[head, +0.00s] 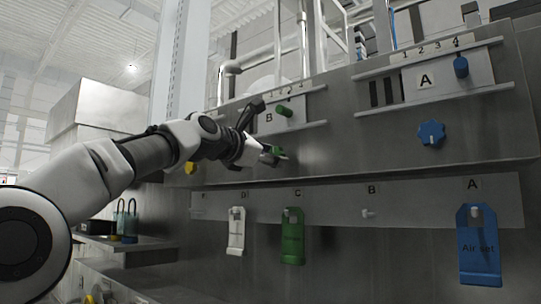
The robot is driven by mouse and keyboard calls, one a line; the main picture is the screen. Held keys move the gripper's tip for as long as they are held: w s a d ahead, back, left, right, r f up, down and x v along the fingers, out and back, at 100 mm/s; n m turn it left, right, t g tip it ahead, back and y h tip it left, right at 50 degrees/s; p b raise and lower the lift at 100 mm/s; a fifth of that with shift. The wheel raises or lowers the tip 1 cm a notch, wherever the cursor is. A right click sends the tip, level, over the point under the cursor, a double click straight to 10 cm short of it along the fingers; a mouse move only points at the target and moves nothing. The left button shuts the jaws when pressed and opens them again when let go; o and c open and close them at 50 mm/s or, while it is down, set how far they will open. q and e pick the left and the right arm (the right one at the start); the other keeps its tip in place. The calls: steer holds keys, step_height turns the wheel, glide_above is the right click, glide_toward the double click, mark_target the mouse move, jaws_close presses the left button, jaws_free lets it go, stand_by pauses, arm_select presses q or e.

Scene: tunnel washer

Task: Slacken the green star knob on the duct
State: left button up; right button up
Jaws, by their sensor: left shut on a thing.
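The green star knob (279,151) sits on the grey duct face, below the panel marked B. Only a small part of it shows past my gripper. My left gripper (268,155) reaches in from the left and is shut on the green knob, its fingers partly hiding it. The duct (350,140) is a long grey metal face running across the view. My right gripper is not in view.
A green slider (284,110) sits above on panel B. A blue slider (461,66) and blue star knob (431,133) are at right; a yellow knob (190,168) is left. Below hang a white tag (236,232), green tag (292,240) and blue tag (478,262).

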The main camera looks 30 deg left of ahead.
arm_select(q)
steer(key=o, duration=0.9)
steer(key=shift+r, duration=0.25)
steer(key=shift+o, duration=1.3)
steer(key=shift+f, duration=0.1)
steer(key=shift+w+f, duration=0.1)
steer(key=shift+w, duration=0.05)
